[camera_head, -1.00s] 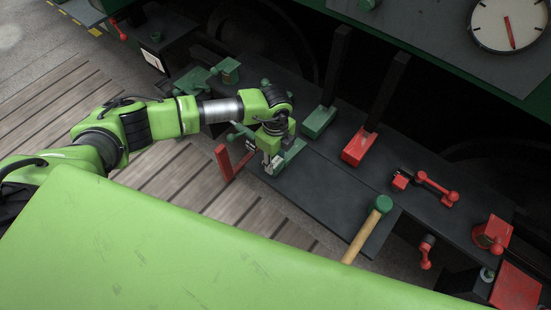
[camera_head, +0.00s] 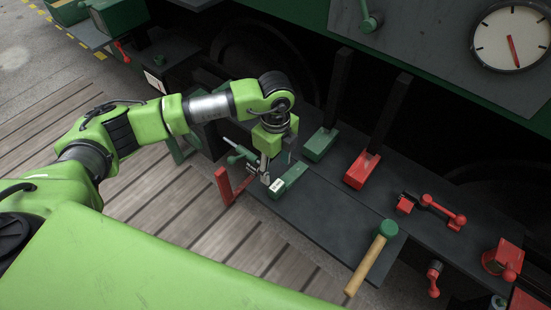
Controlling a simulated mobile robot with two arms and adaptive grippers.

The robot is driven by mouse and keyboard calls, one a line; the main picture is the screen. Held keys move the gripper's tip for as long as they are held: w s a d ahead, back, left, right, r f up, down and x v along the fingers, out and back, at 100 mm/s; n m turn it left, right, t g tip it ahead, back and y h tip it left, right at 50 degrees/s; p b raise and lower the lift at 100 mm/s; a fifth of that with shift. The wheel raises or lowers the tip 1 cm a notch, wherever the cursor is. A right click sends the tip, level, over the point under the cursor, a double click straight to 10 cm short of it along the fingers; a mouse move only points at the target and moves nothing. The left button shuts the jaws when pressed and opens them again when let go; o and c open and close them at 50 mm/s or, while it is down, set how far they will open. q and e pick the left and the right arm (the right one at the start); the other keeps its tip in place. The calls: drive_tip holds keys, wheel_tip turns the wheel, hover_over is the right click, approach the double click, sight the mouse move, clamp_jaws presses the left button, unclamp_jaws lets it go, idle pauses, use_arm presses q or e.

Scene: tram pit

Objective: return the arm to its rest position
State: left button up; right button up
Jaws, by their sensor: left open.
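My left arm (camera_head: 205,107) comes in from the left and bends down at its wrist. My left gripper (camera_head: 266,180) points down at the near left end of the dark bench, open. It is right beside a green block (camera_head: 288,181) with a small white label; I cannot tell whether they touch. A red upright bracket (camera_head: 227,186) stands just left of the gripper. My right gripper is not in view.
A green lever (camera_head: 320,144) and a red lever (camera_head: 363,168) with tall dark handles stand behind. A green-headed mallet (camera_head: 372,258) lies across the bench's front edge. Red fittings (camera_head: 432,208) sit at the right. A dial (camera_head: 511,36) is at the upper right.

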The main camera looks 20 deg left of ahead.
use_arm(q)
drive_tip(key=shift+r, duration=2.35)
